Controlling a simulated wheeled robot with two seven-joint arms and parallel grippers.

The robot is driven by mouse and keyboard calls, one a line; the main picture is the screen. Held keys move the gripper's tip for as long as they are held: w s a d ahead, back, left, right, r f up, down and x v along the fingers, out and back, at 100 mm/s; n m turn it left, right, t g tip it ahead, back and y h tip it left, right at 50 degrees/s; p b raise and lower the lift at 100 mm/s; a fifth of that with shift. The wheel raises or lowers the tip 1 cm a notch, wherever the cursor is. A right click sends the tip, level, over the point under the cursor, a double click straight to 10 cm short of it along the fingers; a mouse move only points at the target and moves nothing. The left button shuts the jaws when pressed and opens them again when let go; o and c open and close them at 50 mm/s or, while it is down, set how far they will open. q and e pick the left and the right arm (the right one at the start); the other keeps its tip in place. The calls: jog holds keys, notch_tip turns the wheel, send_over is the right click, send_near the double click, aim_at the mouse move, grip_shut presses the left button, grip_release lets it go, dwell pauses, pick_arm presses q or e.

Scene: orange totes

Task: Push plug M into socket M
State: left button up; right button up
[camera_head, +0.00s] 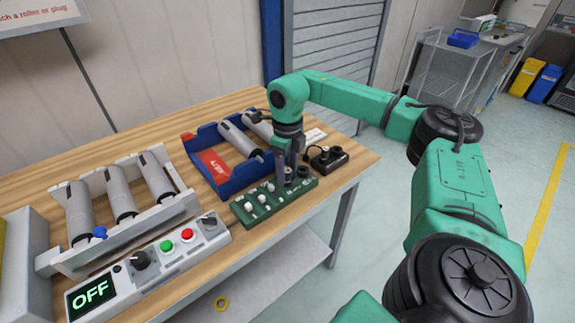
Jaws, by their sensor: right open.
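A green socket board (252,216) lies on the table near its front edge, with several sockets and light knobs on top. Its lettering is too small to read, so I cannot tell which socket is M. My right gripper (289,178) points down over the right part of this board, its dark fingers open. A dark plug-like piece shows at the fingertips; I cannot tell whether it is seated in a socket. A small black box (330,161) with dark round tops stands just right of the gripper. My left gripper is not in view.
A blue and red tray (215,173) with grey rollers sits behind the board. A grey rack (120,232) with rollers and a control panel (155,262) reading OFF stand at the left. Bare wood shows at the back left.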

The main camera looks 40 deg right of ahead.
notch_tip(320, 180, up, 15)
jog(key=shift+f, duration=0.2)
jog(key=shift+f, duration=0.1)
dwell(0.5)
